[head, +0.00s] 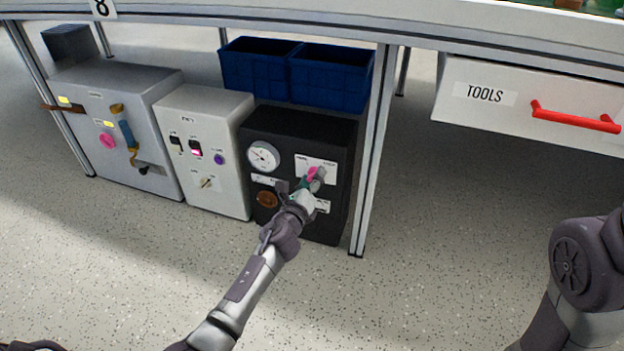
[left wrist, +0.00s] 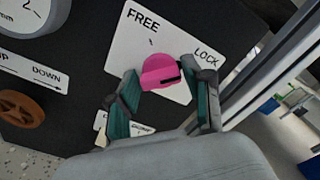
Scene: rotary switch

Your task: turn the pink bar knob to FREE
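The pink bar knob (left wrist: 160,72) sits on a white plate (left wrist: 125,52) marked FREE at upper left and LOCK at right, on the black box. A dark mark on the knob lies on its right side, toward the LOCK side. In the head view the knob (head: 312,173) is partly hidden by my left gripper (head: 311,184). In the left wrist view the left gripper's teal-padded fingers (left wrist: 163,80) stand on either side of the knob, close to its edges. I cannot tell whether both press on it. My right gripper is out of view.
The black box (head: 300,125) also carries a gauge (head: 263,156) and a brown round knob (head: 267,199). A table leg (head: 372,150) stands just right of it. A white box (head: 205,120) and a grey box (head: 120,80) stand to the left. The floor in front is clear.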

